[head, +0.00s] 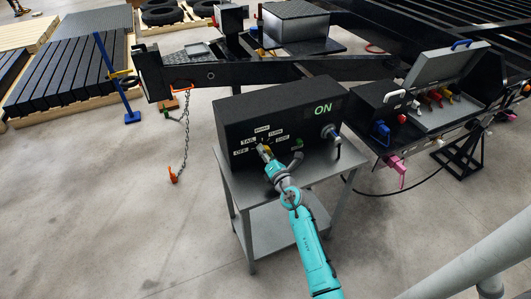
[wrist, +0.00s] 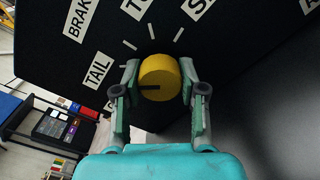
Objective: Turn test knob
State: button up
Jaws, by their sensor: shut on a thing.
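The yellow test knob (wrist: 160,72) is on the front face of a black test box (head: 245,105). Its dark pointer line points left in the wrist view, near the TAIL label (wrist: 97,70) and the partly hidden label below it. My gripper (wrist: 158,80) has one finger on each side of the knob and is shut on it. In the head view my gripper (head: 267,155) reaches the labelled dial and covers part of it.
The box stands on a grey metal table (head: 229,182). A black trailer frame (head: 230,72) runs behind, with a hanging chain (head: 184,133) at left.

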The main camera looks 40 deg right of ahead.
jog(key=o, duration=1.2)
jog(key=shift+c, duration=0.2)
jog(key=shift+s, duration=0.1)
jog(key=v, duration=1.1)
jog(key=shift+s+a, duration=0.1)
jog(key=shift+s, duration=0.25)
jog(key=s+a+f+m+y, duration=0.25)
jog(key=s+a+m, duration=0.65)
jog(key=s+a, duration=0.75)
jog(key=s+a+r+m+g, duration=0.1)
jog(key=s+a+r+m, duration=0.1)
jog(key=s, duration=0.5)
jog(key=s+a+r+m+y, duration=0.1)
jog(key=s+a+r+m, duration=0.1)
jog(key=s+m, duration=0.5)
jog(key=s+a+r+m+g+y, duration=0.1)
jog(key=s+r+m, duration=0.3)
jog(key=s, duration=0.4)
jog(key=shift+a+r+m+g, duration=0.3)
jog(key=shift+a+r+m, duration=0.1)
jog(key=shift+a, duration=0.45)
